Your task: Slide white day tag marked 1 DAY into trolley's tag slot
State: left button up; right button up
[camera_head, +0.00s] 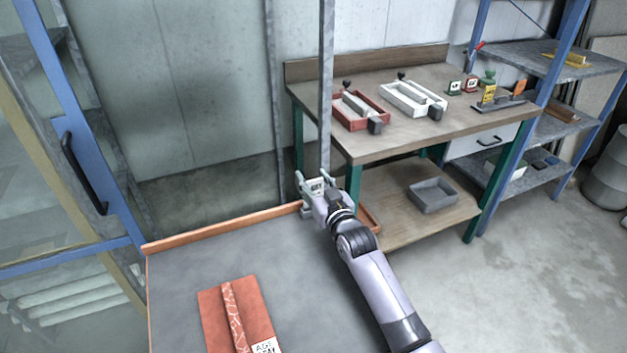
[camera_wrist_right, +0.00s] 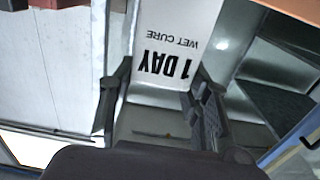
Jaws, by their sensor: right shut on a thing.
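The white day tag (camera_wrist_right: 172,40) is printed "1 DAY" and "WET CURE", upside down in the right wrist view. My right gripper (camera_wrist_right: 158,95) is shut on it, with one dark finger on each side. In the head view, the tag (camera_head: 316,187) is small and sits at my right gripper (camera_head: 312,190), in front of a grey upright post (camera_head: 326,90) at the far edge of the trolley (camera_head: 215,255). I cannot make out the tag slot, nor tell whether the tag touches the post. My left gripper is out of view.
A red-brown panel (camera_head: 213,315) with a labelled card (camera_head: 266,346) lies on the trolley. A workbench (camera_head: 400,140) with a red tray (camera_head: 361,122) and a white tray (camera_head: 390,97) stands behind. A blue-framed glass door (camera_head: 70,130) is at left.

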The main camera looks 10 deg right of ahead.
jog(key=shift+f+b, duration=0.6)
jog(key=shift+f, duration=0.45)
jog(key=o, duration=1.2)
jog(key=shift+s+f, duration=0.1)
jog(key=shift+c, duration=0.2)
jog(key=shift+s+f, duration=0.25)
jog(key=shift+s, duration=0.15)
jog(key=s, duration=0.3)
jog(key=s+d, duration=0.1)
jog(key=s, duration=0.3)
jog(key=s+d, duration=0.1)
jog(key=s, duration=0.3)
jog(key=shift+d+r, duration=0.15)
jog(key=shift+r, duration=0.1)
